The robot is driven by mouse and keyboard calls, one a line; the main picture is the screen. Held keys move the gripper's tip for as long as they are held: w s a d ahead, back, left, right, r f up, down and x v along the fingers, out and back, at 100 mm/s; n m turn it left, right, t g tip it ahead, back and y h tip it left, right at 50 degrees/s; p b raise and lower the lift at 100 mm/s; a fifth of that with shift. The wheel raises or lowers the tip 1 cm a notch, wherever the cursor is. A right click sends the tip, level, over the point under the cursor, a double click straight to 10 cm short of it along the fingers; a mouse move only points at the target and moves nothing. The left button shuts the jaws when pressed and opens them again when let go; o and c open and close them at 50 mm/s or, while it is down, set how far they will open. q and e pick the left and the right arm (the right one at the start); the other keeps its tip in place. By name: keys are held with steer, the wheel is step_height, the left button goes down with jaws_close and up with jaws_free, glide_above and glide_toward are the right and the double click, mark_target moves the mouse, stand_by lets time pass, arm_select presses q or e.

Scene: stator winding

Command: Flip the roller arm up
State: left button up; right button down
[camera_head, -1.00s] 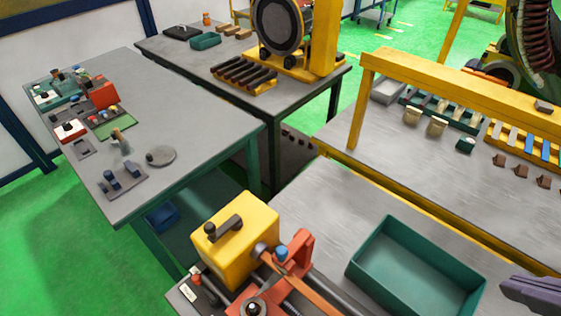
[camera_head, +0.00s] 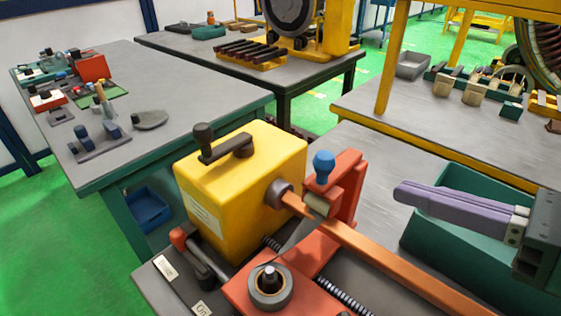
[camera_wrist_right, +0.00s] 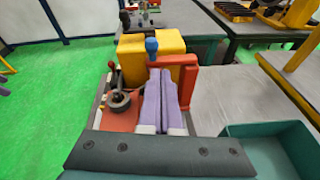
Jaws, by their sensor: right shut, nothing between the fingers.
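The roller arm is an orange-red piece with a blue knob (camera_head: 323,165) and a pale roller (camera_head: 320,204), beside an orange-red upright (camera_head: 346,190) on the winding machine. The roller sits by the long copper-orange bar (camera_head: 400,262) that leaves the yellow box (camera_head: 240,185). The blue knob also shows in the right wrist view (camera_wrist_right: 151,46), just beyond the fingertips. My right gripper (camera_head: 402,194) has purple fingers closed together, empty, pointing left. It appears apart from the knob, over the green bin's side. My left gripper is not in view.
The green bin (camera_head: 425,240) stands right of the machine. A dark crank handle (camera_head: 225,145) is on top of the yellow box. A red-knobbed lever (camera_head: 190,248) and a round hub (camera_head: 270,287) are at the front. Grey tables stand behind.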

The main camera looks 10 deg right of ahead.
mark_target(340, 157)
steer(key=f, duration=0.1)
steer(key=f+n+g, duration=0.1)
steer(key=s+f+n+y, duration=0.1)
steer(key=shift+a+b, duration=0.35)
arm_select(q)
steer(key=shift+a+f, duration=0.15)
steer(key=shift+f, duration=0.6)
arm_select(e)
steer(key=shift+w, duration=0.1)
steer(key=shift+w+a, duration=0.2)
arm_select(q)
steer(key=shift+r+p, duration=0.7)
steer(key=shift+p, duration=0.1)
arm_select(e)
steer(key=x, duration=0.9)
steer(key=shift+a+f, duration=0.1)
steer(key=shift+f, duration=0.2)
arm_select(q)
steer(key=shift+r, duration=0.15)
arm_select(e)
steer(key=shift+r, duration=0.2)
